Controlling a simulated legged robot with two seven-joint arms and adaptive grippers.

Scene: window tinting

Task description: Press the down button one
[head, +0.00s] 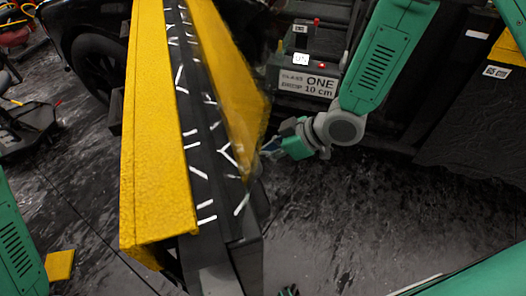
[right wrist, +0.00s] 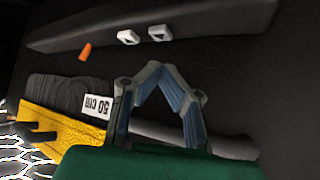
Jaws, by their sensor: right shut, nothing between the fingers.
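Two white buttons with dark triangle marks, a left one (right wrist: 128,37) and a right one (right wrist: 159,33), sit on a dark bar in the right wrist view. I cannot tell which one is the down button. My right gripper (right wrist: 162,75) is shut and empty, its fingertips meeting below the buttons and apart from them in the picture. In the head view my right gripper (head: 270,151) is beside the yellow beam, partly hidden.
A long yellow and black beam (head: 160,130) with white marks stands left of my right gripper. An orange piece (right wrist: 86,51) is left of the buttons, and a "50 cm" label (right wrist: 96,105) is below it. A red knob (head: 317,20) is above the sign. Dark floor is clear at the right.

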